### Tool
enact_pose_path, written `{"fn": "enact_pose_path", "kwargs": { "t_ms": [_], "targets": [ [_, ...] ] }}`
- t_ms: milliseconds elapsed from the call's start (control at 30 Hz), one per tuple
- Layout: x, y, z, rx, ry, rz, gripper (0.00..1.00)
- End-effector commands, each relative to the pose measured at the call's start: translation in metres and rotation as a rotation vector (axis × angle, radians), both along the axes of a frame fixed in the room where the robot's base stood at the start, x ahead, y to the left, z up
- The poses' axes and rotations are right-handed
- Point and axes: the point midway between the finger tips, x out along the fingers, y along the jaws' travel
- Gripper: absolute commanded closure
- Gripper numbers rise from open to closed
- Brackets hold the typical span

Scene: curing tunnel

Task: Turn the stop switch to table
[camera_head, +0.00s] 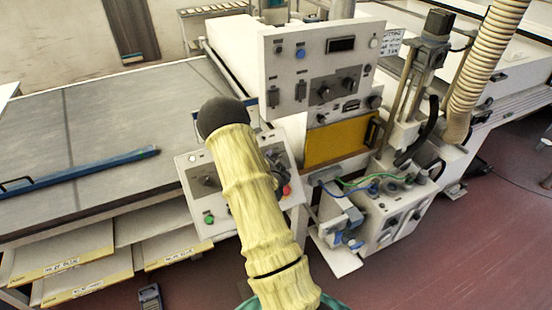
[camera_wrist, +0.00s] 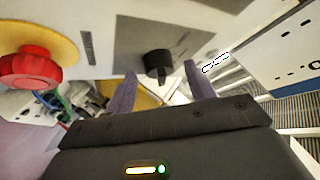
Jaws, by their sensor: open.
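A black rotary knob (camera_wrist: 158,65) stands out from a grey plate on the panel in the wrist view. My gripper (camera_wrist: 160,72) is open, with one purple finger on each side of the knob in that view; I see no contact and cannot tell how far off the knob is. The knob's labels are not readable. In the head view, the sloped control panel (camera_head: 222,222) is partly covered by my yellow-sleeved arm, and my gripper is hidden there. Another dark knob (camera_head: 205,181) shows on the panel's left; I cannot tell which is the stop switch.
A red mushroom button (camera_wrist: 30,68) on a yellow disc is left of my fingers. A green button (camera_head: 209,218) is on the panel's lower left. An upright panel (camera_head: 285,75) stands behind. The grey table (camera_head: 110,120) holds a blue bar (camera_head: 85,172).

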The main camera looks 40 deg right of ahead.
Motion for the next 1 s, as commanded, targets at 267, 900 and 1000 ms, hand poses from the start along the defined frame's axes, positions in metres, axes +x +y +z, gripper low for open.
{"fn": "enact_pose_path", "kwargs": {
  "t_ms": [267,900,1000],
  "targets": [
    [0.0010,-0.0013,-0.0012,0.000,0.001,-0.001,0.45],
    [0.0003,-0.0017,-0.0036,-0.022,0.004,0.022,0.90],
    [-0.0001,-0.0021,-0.0051,-0.046,0.009,0.045,0.90]
  ]
}}
